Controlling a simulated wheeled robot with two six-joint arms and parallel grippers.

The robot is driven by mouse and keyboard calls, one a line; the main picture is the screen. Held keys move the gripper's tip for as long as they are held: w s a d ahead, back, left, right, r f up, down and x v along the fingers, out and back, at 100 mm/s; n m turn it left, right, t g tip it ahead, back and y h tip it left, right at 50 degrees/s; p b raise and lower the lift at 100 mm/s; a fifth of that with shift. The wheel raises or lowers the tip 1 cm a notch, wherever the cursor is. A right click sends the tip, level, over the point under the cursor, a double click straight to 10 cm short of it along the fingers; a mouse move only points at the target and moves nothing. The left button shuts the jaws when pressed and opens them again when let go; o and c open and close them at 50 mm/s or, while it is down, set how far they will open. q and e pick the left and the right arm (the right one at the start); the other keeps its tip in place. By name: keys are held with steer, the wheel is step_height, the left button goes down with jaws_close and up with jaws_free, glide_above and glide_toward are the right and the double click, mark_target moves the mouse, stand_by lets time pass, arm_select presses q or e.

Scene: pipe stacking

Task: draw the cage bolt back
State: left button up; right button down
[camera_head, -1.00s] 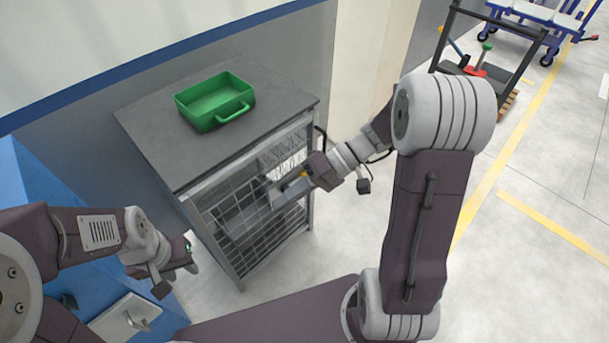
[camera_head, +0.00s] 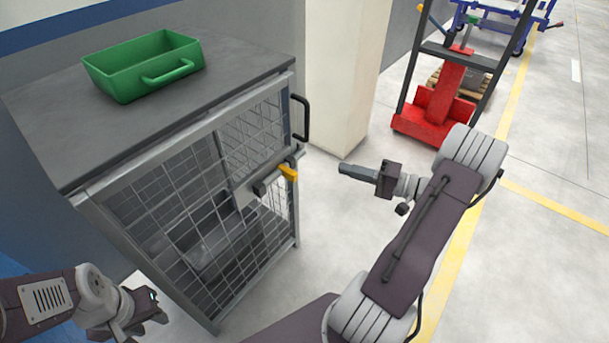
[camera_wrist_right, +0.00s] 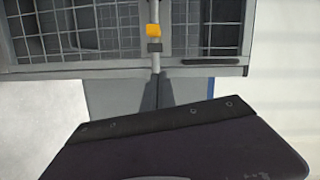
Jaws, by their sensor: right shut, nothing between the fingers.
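The wire-mesh cage (camera_head: 175,185) stands at the left under a dark top. The bolt's yellow handle (camera_head: 288,172) shows at the right part of the cage front, with a dark block (camera_head: 262,188) beside it. In the right wrist view the yellow handle (camera_wrist_right: 153,30) is upper middle, above a dark collar on a grey rod. My right gripper (camera_head: 342,168) is shut and empty, apart from the handle, to its right. My left gripper (camera_head: 163,306) is low at the left, away from the bolt; its finger opening is unclear.
A green tray (camera_head: 145,66) sits on the cage top. A black pull handle (camera_head: 301,118) sticks out at the cage's right edge. A pale pillar (camera_head: 345,80) and a red stacker (camera_head: 435,110) stand behind.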

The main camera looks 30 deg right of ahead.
mark_target(289, 173)
steer(key=shift+w+a, duration=0.1)
steer(key=w+a+f+b, duration=0.1)
steer(key=w+a+b, duration=0.4)
steer(key=a, duration=0.4)
steer(key=shift+w+a, duration=0.25)
steer(key=shift+w, duration=0.45)
steer(key=shift+f, duration=0.1)
